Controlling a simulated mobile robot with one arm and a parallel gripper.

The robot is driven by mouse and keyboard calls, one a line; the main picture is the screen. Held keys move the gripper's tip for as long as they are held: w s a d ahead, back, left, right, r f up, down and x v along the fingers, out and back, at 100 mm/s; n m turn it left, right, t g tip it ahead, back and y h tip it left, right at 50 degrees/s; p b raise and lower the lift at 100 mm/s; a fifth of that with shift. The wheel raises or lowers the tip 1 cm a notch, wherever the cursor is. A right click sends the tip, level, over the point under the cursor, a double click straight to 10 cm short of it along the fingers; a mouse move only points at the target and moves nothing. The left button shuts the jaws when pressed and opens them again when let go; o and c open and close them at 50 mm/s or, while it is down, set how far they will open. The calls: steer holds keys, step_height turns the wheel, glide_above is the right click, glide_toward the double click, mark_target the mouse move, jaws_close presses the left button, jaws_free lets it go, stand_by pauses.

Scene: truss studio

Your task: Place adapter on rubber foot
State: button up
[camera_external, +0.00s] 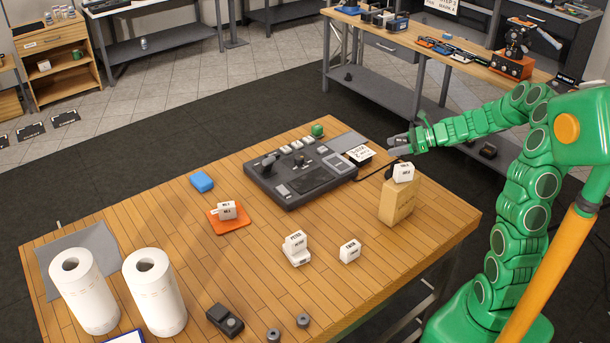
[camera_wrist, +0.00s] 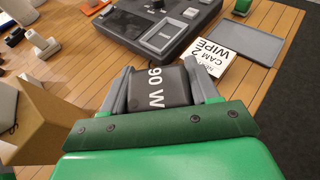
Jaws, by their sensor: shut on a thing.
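The adapter (camera_wrist: 160,88) is a dark block with white "90 W" lettering in the wrist view. My gripper (camera_wrist: 162,76) is shut on it, one grey finger on each side. In the external view my gripper (camera_external: 398,143) is above the table's far right part, near the cardboard box; the adapter is hard to make out there. Two small dark grey round pieces stand at the table's front edge, one at right (camera_external: 303,320) and one at left (camera_external: 273,334). They look like rubber feet, well away from my gripper.
A cardboard box (camera_external: 398,206) with a white block on top stands close to my gripper. A grey control console (camera_external: 290,196) fills the back middle. White labelled blocks (camera_external: 349,251), two paper rolls (camera_external: 154,295) and a black device (camera_external: 224,320) stand around the wooden table. Wood is clear at the front right.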

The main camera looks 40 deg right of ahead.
steer(key=shift+w+d+f, duration=0.15)
steer(key=shift+w+f, duration=0.35)
steer(key=shift+f, duration=1.65)
steer(key=shift+f, duration=0.15)
steer(key=o, duration=1.1)
steer(key=shift+s+d+r, duration=0.1)
steer(key=shift+d+r, duration=0.05)
steer(key=shift+r, duration=0.05)
steer(key=v, duration=1.1)
steer(key=shift+s+d+r, duration=0.15)
steer(key=shift+s, duration=0.05)
